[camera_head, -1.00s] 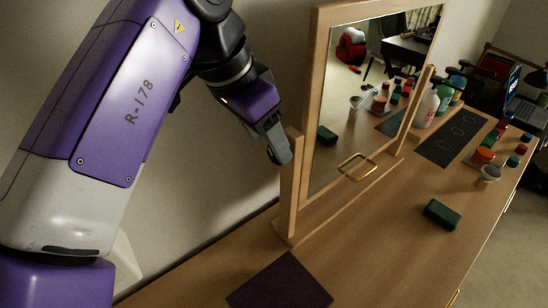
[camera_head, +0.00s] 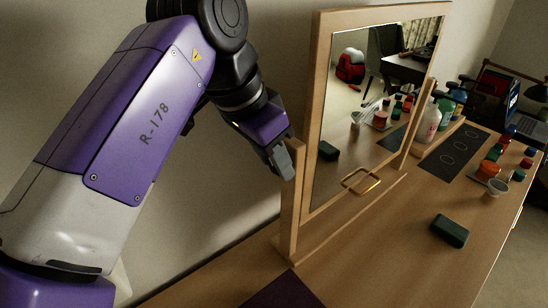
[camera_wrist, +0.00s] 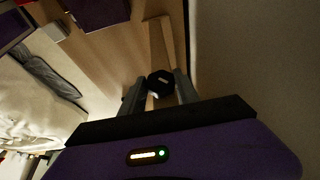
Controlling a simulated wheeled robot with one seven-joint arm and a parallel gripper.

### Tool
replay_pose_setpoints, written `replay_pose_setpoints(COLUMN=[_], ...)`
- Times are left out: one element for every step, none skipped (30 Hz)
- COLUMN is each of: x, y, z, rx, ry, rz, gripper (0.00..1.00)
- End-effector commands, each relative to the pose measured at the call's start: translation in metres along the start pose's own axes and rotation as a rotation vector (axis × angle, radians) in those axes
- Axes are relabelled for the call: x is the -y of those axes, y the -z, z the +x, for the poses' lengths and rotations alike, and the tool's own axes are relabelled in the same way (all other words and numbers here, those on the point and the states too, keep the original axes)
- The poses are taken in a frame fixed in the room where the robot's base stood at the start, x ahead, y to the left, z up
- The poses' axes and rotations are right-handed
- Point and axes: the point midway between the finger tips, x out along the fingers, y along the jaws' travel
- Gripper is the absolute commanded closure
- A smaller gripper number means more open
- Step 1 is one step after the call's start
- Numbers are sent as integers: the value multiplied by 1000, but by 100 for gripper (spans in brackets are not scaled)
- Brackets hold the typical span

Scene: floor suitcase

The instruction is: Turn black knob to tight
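The black knob (camera_wrist: 160,84) shows in the wrist view as a dark faceted piece with a small pale mark, at the side of the wooden mirror stand. My gripper (camera_wrist: 159,92) has one grey finger on each side of it, with what look like narrow gaps; firm contact cannot be made out. In the head view my gripper (camera_head: 283,166) is beside the top of the stand's near post (camera_head: 292,205), and the knob is hidden there. The wood-framed mirror (camera_head: 368,105) stands tilted between two posts.
A wall is close behind the stand. The table front is mostly clear.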

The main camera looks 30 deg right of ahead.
Motion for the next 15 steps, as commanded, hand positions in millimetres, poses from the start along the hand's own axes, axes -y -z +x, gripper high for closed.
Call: replay_pose_setpoints(x=[0,0,0,0,0,0,0,-1,-1,-1,-1,-2,-2,-3,-3], y=[0,0,0,0,0,0,0,0,-1,-1,-1,-1,-1,-1,-1], z=[0,0,0,0,0,1,1,1,2,2,2,3,3,4,4], rx=[0,0,0,0,0,0,0,0,0,-1,-1,-2,-1,-1,-2], ry=[0,0,1,3,5,10,16,23,33,42,55,72,88,105,130], rz=[0,0,1,1,3,5,8,11,16,20,26,34,40,48,59], gripper=[100,100,100,100,100,100,100,100,100,100,100,100,100,100,100])
